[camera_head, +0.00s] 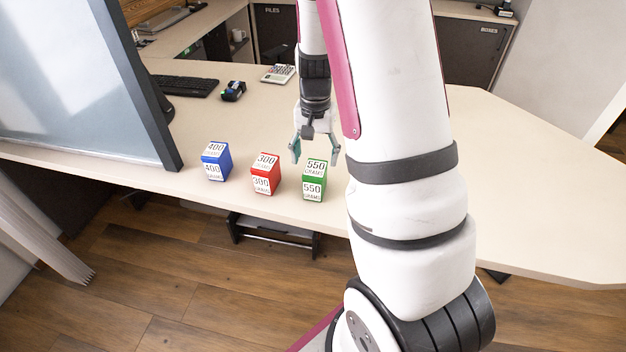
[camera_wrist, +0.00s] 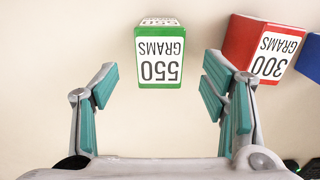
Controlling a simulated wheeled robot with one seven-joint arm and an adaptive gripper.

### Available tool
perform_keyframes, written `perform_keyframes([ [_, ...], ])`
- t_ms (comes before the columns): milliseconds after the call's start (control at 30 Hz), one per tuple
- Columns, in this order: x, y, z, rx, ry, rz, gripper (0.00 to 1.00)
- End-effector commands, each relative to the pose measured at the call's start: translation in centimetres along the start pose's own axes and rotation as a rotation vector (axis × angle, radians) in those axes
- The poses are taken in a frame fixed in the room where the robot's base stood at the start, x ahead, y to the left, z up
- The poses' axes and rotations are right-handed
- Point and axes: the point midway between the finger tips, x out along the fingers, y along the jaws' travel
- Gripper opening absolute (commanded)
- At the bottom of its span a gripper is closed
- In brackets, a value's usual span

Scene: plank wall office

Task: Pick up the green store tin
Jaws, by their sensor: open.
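The green store tin (camera_head: 314,180) stands upright on the desk near its front edge, with white labels reading 550 grams. It is the rightmost of three tins in the head view. My gripper (camera_head: 315,152) is open and empty, close to the green tin and on its far side. In the wrist view the green tin (camera_wrist: 160,58) is at the top centre, ahead of the open fingers of my gripper (camera_wrist: 160,95) and between their lines. The fingers appear apart from it.
A red tin (camera_head: 265,174) marked 300 grams stands left of the green tin, and a blue tin (camera_head: 216,161) marked 400 grams further left. A monitor (camera_head: 90,80), keyboard (camera_head: 180,86) and calculator (camera_head: 278,74) are on the desk (camera_head: 540,190). The desk's right part is clear.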

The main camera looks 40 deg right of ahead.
Motion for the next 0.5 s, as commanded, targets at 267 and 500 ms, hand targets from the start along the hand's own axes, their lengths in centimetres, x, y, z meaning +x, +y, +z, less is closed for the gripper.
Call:
perform_keyframes([
  [267, 4.0, 0.0, 0.0, 0.001, -0.002, 0.001, 0.67],
  [500, 5.9, 0.0, 0.0, -0.001, -0.003, 0.002, 0.67],
])
